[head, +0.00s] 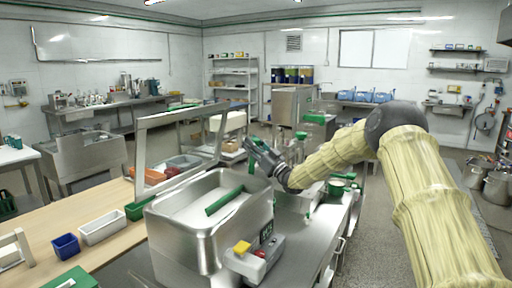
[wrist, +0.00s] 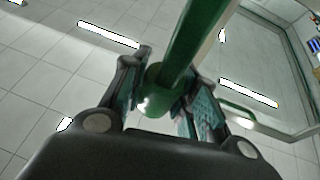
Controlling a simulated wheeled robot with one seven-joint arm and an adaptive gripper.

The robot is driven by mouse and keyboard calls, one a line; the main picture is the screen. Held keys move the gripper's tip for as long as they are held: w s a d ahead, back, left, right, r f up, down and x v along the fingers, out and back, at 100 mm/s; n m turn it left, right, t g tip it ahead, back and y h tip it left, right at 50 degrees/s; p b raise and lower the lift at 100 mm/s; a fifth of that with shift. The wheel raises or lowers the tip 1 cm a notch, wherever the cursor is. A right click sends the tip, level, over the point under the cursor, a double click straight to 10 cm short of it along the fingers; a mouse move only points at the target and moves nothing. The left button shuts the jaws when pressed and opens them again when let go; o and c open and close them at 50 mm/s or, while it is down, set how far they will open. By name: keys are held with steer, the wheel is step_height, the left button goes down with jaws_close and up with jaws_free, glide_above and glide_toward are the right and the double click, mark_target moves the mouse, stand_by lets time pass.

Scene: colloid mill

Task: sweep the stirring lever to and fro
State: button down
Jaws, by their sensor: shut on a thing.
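The steel hopper (head: 172,232) of the mill stands at the front centre in the head view. A green bar (head: 226,200) lies slanting inside its open top. The green stirring lever (head: 251,160) shows as a short upright piece at my gripper (head: 254,150), above the hopper's far right corner. In the wrist view the green lever (wrist: 196,38) runs up between the two fingers of my gripper (wrist: 168,72), its rounded end near the palm. The fingers are closed about it. Whether the bar in the hopper joins the lever cannot be told.
A control box (head: 254,258) with a yellow and a red button is on the hopper's front right. A wooden table (head: 100,225) with a blue bin (head: 66,245), a white bin (head: 102,227) and a green bin (head: 140,207) lies left. A framed screen (head: 181,150) stands behind.

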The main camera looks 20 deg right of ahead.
steer(key=shift+r, duration=0.2)
steer(key=c, duration=1.1)
jaws_free()
steer(key=shift+f, duration=0.15)
steer(key=shift+s+d+f, duration=0.1)
steer(key=shift+s, duration=0.05)
steer(key=v, duration=1.1)
steer(key=shift+s+d+f, duration=0.1)
steer(key=shift+s+d, duration=0.05)
steer(key=shift+d, duration=0.05)
